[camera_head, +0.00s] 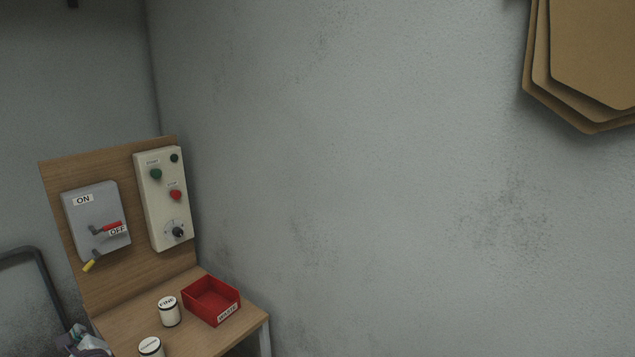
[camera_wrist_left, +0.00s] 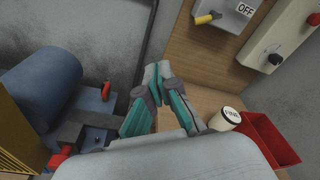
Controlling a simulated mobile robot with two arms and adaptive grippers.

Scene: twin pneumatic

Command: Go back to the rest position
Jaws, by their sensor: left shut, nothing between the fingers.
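My left gripper shows at the bottom left edge of the head view (camera_head: 82,342), cut off by the frame. In the left wrist view my left gripper (camera_wrist_left: 157,76) is shut, with its teal and grey fingertips together and nothing between them. It is left of the white jar (camera_wrist_left: 225,118) labelled FINE and left of the red bin (camera_wrist_left: 268,140). My right gripper is in neither view.
A wooden bench (camera_head: 128,325) carries the red WASTE bin (camera_head: 211,300), the FINE jar (camera_head: 169,312) and another jar (camera_head: 151,347). Its backboard holds a grey ON/OFF box (camera_head: 98,210) and a button panel (camera_head: 163,215). A blue machine (camera_wrist_left: 45,90) stands left in the wrist view.

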